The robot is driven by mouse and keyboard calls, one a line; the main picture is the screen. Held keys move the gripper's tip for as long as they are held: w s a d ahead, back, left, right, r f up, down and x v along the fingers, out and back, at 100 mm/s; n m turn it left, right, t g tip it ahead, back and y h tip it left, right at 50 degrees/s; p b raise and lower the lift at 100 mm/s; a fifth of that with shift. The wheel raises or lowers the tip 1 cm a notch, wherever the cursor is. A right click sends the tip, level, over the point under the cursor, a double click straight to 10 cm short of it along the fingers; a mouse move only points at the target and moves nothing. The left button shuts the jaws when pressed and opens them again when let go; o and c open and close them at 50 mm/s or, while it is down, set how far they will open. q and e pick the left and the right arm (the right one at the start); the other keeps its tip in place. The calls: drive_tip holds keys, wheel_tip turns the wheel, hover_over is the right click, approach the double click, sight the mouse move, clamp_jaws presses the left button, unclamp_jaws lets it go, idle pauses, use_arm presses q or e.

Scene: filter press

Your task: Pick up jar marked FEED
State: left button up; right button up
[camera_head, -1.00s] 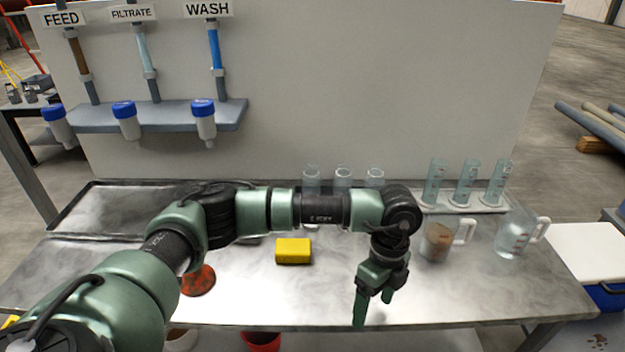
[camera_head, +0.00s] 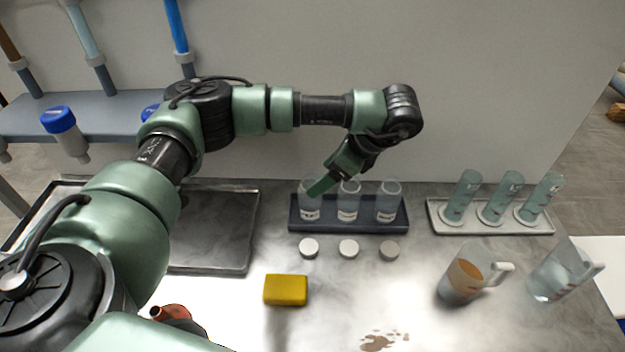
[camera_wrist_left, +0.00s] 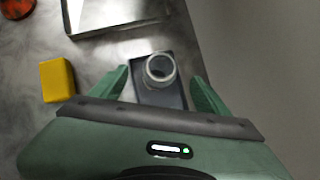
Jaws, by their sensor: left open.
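Three clear jars with white labels stand upright in a dark tray (camera_head: 300,229): a left jar (camera_head: 309,213), a middle jar (camera_head: 347,211) and a right jar (camera_head: 388,206). The label words are too small to read surely. My left gripper (camera_head: 326,184) is open and points down over the left end of the tray, a finger overlapping the left jar's top. In the left wrist view, one open jar mouth (camera_wrist_left: 160,69) lies between the spread fingers (camera_wrist_left: 158,74). The other jars are hidden there. My right gripper is not in view.
Three white lids (camera_head: 348,249) lie before the tray. A yellow sponge-like block (camera_head: 286,290) lies nearer. Cylinders (camera_head: 496,205) stand in a pale tray at right, with a brown-filled jug (camera_head: 463,280) and a clear jug (camera_head: 556,277). An empty metal tray (camera_head: 222,255) is at left.

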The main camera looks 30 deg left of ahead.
use_arm(q)
drive_tip(key=shift+s+x, duration=0.15)
drive_tip(key=shift+x, duration=0.45)
drive_tip(key=shift+s+x, duration=0.15)
drive_tip(key=shift+x, duration=0.45)
drive_tip(key=x, duration=0.5)
drive_tip(key=shift+w+f, duration=0.1)
drive_tip(key=shift+w, duration=0.25)
drive_tip(key=shift+d, duration=0.1)
drive_tip(key=c, duration=1.5)
drive_tip(key=shift+o, duration=0.2)
